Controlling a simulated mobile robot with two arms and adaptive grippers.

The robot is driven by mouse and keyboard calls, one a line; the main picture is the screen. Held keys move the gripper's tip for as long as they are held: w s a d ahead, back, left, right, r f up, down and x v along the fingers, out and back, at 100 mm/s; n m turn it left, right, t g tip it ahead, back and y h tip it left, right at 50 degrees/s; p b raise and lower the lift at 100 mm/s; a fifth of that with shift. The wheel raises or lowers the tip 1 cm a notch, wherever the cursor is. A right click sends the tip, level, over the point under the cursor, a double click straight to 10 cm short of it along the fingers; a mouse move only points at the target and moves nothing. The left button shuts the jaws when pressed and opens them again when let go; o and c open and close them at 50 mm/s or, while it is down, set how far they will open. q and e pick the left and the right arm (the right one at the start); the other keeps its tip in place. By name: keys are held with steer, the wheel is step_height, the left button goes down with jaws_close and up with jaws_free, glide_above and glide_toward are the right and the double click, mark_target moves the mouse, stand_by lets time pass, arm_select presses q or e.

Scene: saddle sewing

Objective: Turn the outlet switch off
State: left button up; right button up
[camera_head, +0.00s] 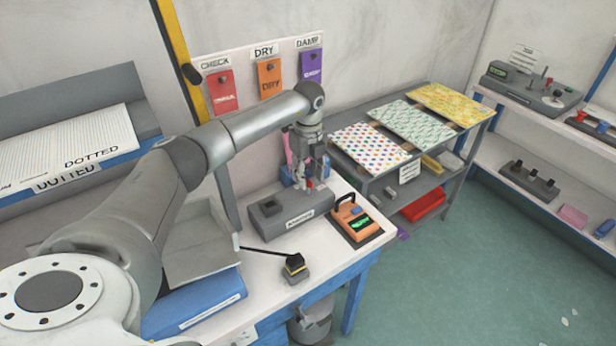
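A grey box (283,223) with a dark square recess on top and a small white label sits on the white table. My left gripper (308,181) points down over the right part of this box, with a small red part at its fingertips. I cannot tell whether it touches the box, or whether its fingers are open or shut. The outlet switch cannot be told for sure; it may be on this grey box, partly hidden by the gripper. My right gripper is not in view.
An orange device (343,211) with a black handle and green screen stands right of the box. A shelf with patterned sheets (370,146) stands behind right. Hanging tags (270,78) are on the back wall.

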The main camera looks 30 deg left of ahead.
mark_target(308, 179)
arm_select(q)
step_height(308, 179, up, 11)
steer(key=shift+f, duration=0.2)
stand_by(0.6)
